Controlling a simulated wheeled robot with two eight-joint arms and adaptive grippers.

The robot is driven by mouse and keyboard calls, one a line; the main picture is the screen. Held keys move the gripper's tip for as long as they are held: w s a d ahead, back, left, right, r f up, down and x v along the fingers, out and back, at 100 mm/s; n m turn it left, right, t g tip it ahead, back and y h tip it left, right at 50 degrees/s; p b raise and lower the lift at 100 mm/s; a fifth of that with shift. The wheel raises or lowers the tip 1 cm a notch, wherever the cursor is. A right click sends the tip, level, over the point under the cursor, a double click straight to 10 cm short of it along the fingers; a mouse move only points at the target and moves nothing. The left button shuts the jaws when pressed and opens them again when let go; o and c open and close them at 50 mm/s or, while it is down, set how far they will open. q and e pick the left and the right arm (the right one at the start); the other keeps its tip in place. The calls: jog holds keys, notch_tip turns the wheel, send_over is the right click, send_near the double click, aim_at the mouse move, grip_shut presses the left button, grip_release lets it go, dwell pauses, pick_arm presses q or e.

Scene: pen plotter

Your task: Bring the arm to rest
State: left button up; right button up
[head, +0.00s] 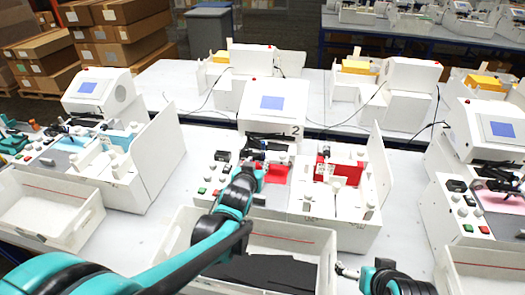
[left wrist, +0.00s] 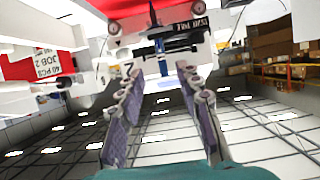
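My left gripper (head: 257,163) is over the white plotter station marked 2 (head: 226,172), close to its pen carriage and a red sheet (head: 277,174). In the left wrist view its two fingers (left wrist: 160,75) stand apart, with nothing seen held between them. A dark bar-like part (left wrist: 165,43) of the machine shows just beyond the fingertips; I cannot tell whether they touch it. My right gripper (head: 347,271) shows only in part at the bottom, right of the front tray, and its finger state is unclear.
A white tray (head: 322,240) with dark material stands below my left arm. Another tray (head: 88,217) is at left. Similar plotter stations (head: 165,160) stand on both sides. Stacked boxes (head: 125,35) are behind.

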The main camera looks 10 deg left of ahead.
pick_arm(q)
jog(key=s+a+f+g+b, duration=0.1)
jog(key=s+f+g, duration=0.2)
jog(key=s, duration=1)
jog(key=s+a+f+g+b, duration=0.2)
jog(key=s+f, duration=0.3)
jog(key=s, duration=0.8)
jog(key=shift+s+g, duration=0.4)
jog(key=shift+g, duration=0.4)
jog(key=shift+f, duration=0.1)
